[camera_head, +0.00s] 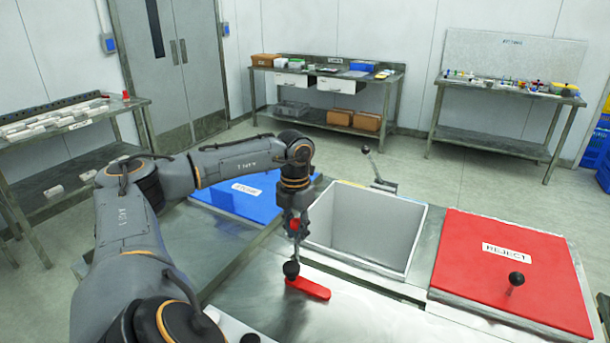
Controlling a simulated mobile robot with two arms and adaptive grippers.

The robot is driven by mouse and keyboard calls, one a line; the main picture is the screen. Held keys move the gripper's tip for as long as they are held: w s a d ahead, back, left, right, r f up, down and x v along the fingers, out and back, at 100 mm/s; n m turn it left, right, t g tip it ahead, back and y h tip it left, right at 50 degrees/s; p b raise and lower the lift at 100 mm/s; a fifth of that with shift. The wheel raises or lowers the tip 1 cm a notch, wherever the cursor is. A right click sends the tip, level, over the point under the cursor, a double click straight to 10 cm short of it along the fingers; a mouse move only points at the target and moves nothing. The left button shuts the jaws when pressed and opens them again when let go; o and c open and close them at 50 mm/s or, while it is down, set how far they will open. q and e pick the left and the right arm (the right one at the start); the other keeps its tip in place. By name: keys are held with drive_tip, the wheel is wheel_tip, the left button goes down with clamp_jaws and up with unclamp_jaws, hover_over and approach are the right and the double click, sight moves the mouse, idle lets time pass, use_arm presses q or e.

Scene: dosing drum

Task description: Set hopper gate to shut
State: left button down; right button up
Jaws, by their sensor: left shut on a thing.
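A flat red handle (308,289) lies on the steel top in front of the open white bin. A black ball knob (291,270) shows at its left end. My left gripper (297,261) points down from above and is shut on the black knob. Its fingers partly hide the knob. A lever with a grey knob (366,150) stands tilted at the back edge of the open white bin (420,225). No label on the red handle or the lever can be read. My right gripper is not in view.
A red lid (470,240) marked REJECT, with a black knob (516,279), lies right of the bin. A blue lid (228,196) lies behind my left arm. Benches with boxes and small parts stand along the walls. The floor behind is clear.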

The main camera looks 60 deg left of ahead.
use_arm(q)
drive_tip(key=shift+a+r, duration=0.1)
drive_tip(key=shift+a, duration=0.1)
drive_tip(key=c, duration=1.5)
unclamp_jaws()
drive_tip(key=o, duration=0.5)
drive_tip(key=shift+s+a, duration=0.15)
drive_tip(key=shift+r, duration=0.2)
wheel_tip(320, 180, up, 11)
drive_tip(key=shift+r, duration=0.2)
